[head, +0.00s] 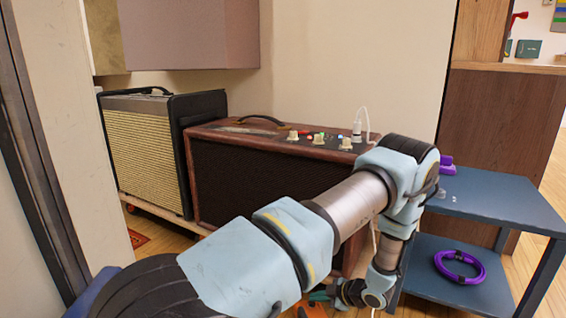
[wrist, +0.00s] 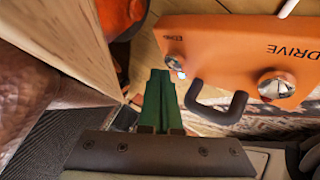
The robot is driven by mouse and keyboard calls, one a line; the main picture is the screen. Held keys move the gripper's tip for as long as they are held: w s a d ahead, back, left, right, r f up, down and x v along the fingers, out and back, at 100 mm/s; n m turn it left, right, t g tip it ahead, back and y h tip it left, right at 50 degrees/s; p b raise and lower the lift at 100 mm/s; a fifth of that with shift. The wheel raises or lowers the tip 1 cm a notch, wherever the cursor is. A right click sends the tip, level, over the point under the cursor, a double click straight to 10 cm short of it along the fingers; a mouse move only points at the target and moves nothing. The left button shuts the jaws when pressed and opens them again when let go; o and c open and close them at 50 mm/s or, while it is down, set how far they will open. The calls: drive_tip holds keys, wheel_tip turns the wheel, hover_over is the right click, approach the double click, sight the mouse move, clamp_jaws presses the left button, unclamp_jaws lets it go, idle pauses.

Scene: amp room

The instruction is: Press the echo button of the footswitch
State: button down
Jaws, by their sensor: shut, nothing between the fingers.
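The orange footswitch (wrist: 225,45) fills the upper right of the wrist view, its lettering upside down. Its echo button (wrist: 175,64) is a small metal dome at the left end, and the drive button (wrist: 277,85) is to the right. A black U-shaped bar (wrist: 215,112) sticks out from its near edge. My gripper (wrist: 160,73) has its green fingers together and empty, with the tips just left of the echo button in the picture. I cannot tell whether they touch it. In the head view my gripper (head: 318,296) is low, over a bit of orange at the bottom edge.
A brown amplifier (head: 265,175) with knobs and a white plug stands behind my arm. A tan amplifier (head: 145,150) is to its left. A blue shelf cart (head: 500,205) with a purple cable coil (head: 460,267) stands right. A rounded orange thing (wrist: 120,14) is upper left in the wrist view.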

drive_tip(key=r+p, duration=0.1)
drive_tip(key=r, duration=0.1)
drive_tip(key=r+p, duration=0.1)
drive_tip(key=p, duration=0.1)
drive_tip(key=r+p, duration=0.1)
drive_tip(key=r, duration=0.1)
drive_tip(key=shift+w+d+r, duration=0.1)
drive_tip(key=shift+d+r, duration=0.25)
drive_tip(key=shift+d, duration=0.05)
